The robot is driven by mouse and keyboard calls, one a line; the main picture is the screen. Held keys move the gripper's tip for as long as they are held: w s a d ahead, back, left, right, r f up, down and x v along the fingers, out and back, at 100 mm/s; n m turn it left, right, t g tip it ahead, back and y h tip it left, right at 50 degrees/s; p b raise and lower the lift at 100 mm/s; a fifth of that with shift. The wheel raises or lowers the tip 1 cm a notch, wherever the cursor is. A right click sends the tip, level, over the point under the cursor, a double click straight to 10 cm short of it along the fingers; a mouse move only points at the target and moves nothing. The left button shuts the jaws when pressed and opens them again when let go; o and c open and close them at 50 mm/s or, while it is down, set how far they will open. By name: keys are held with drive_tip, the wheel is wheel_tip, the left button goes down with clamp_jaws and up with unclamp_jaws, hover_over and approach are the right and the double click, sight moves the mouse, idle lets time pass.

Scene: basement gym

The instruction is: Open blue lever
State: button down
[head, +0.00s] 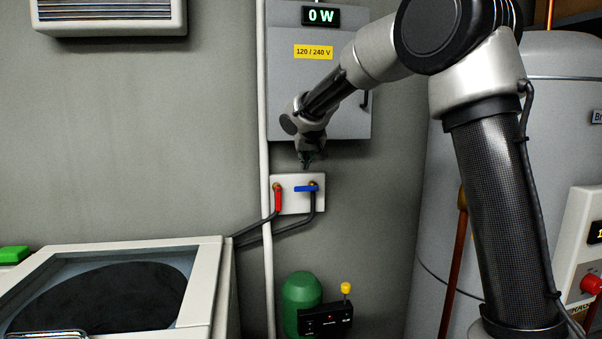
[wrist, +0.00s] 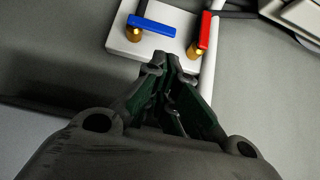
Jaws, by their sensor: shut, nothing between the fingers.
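The blue lever (head: 304,189) is on a white wall plate (head: 297,205), on the right-hand valve. It lies about horizontal, its free end pointing left. The red lever (head: 278,199) on the left-hand valve hangs straight down. In the wrist view the blue lever (wrist: 152,26) and the red lever (wrist: 205,31) sit on brass fittings beyond the fingertips. My gripper (head: 307,163) is just above the plate, pointing down, shut and empty. Its fingertips (wrist: 168,66) are apart from the blue lever in the wrist view.
A grey electrical box (head: 318,90) reading 0 W is behind my arm. A white pipe (head: 265,130) runs down beside the plate. Black hoses (head: 270,227) leave the valves leftward. A washer (head: 215,290) stands lower left, a green bottle (head: 301,300) below, a large grey tank (head: 560,110) right.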

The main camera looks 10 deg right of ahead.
sight(306, 188)
drive_tip(key=x, duration=0.9)
drive_tip(key=shift+w+f, duration=0.25)
drive_tip(key=shift+f, duration=0.05)
drive_tip(key=shift+a+f, duration=0.1)
drive_tip(key=shift+f, duration=0.05)
